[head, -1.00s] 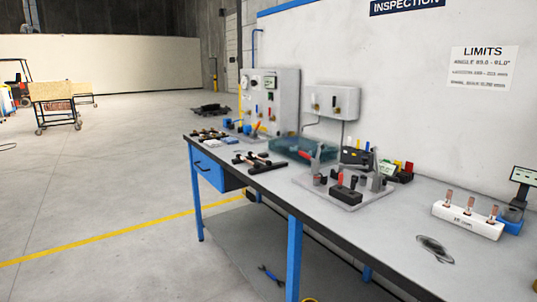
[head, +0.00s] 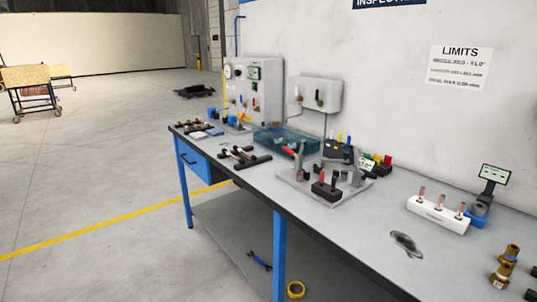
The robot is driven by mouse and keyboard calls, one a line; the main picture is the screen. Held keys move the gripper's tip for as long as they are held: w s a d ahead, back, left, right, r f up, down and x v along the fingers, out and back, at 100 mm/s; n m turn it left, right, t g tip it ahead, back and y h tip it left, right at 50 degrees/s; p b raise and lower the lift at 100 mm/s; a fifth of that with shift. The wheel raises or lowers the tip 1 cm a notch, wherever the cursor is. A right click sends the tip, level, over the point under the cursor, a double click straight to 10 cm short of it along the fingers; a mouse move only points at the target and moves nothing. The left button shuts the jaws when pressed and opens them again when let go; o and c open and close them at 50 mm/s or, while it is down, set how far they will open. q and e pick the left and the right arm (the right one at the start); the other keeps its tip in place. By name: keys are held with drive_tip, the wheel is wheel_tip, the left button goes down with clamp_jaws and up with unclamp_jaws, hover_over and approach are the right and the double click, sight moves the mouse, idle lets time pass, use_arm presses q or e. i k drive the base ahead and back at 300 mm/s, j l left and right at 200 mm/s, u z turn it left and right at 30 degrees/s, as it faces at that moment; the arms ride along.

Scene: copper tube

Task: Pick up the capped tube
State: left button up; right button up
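A white block (head: 438,214) on the right part of the workbench holds upright copper-coloured tubes (head: 441,201), three of them in a row. Brass-coloured fittings (head: 504,267) stand at the lower right of the bench. I cannot tell at this size which piece, if any, is the capped tube. Neither of my grippers is in view.
The workbench (head: 345,232) runs along the wall. It carries a clamp fixture on a plate (head: 325,188), a teal tray (head: 285,140), hammer-like tools (head: 245,157) and a small display (head: 493,175). A dark oval item (head: 406,243) lies on the bench. Open floor (head: 90,190) is at left.

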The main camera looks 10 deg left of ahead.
sight(241, 161)
drive_tip(key=i+j+z, duration=0.35)
drive_tip(key=j, duration=0.3)
drive_tip(key=i+j+z, duration=0.3)
drive_tip(key=j, duration=0.4)
drive_tip(key=i, duration=0.1)
